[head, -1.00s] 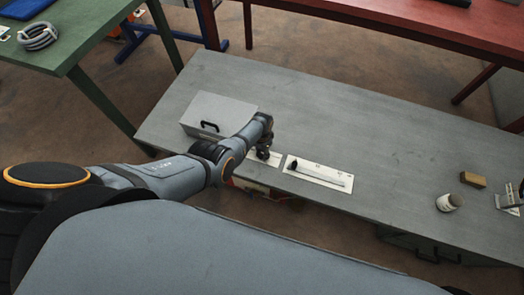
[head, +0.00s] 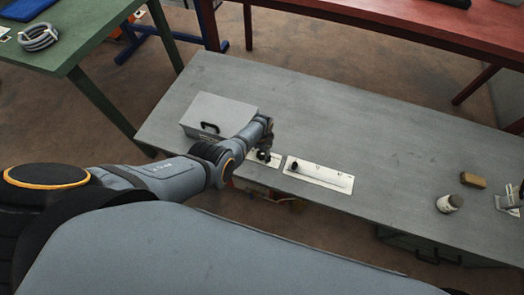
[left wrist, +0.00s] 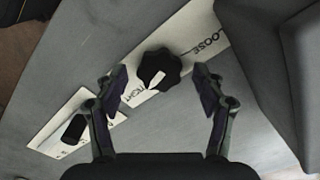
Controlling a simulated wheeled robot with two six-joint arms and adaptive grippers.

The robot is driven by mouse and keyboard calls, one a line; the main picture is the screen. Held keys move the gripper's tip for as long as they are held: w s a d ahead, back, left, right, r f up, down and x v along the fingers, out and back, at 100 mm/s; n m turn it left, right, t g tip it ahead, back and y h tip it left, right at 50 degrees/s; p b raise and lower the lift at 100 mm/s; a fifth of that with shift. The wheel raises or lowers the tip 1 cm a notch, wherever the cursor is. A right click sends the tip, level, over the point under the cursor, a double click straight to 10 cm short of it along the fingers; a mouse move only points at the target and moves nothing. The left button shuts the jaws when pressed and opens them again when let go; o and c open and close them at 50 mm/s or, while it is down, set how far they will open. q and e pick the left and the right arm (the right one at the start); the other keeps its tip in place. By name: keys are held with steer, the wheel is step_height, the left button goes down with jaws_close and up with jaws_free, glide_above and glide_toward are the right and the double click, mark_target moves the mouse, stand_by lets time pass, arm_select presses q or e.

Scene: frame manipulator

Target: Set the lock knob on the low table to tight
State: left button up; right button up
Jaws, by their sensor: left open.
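The lock knob (left wrist: 160,70) is black and lobed with a white pointer mark. It sits on a white plate (left wrist: 196,38) lettered LOOSE on one side and TIGHT on the other. In the left wrist view the pointer slants down-left, toward the TIGHT side; its exact setting is hard to tell. My left gripper (left wrist: 160,88) is open, with one finger on each side of the knob and visible gaps. In the head view the gripper (head: 267,143) is over the knob (head: 263,156) near the front edge of the low table (head: 400,150). My right gripper is out of view.
A grey box (head: 218,112) with a black handle stands close behind the gripper. A white slider plate (head: 320,176) with a black handle lies right of the knob. A jar (head: 449,203) and a brown block (head: 473,180) are farther right. The table's middle is clear.

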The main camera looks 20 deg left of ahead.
mark_target(262, 154)
arm_select(q)
step_height(262, 154, up, 12)
stand_by(0.6)
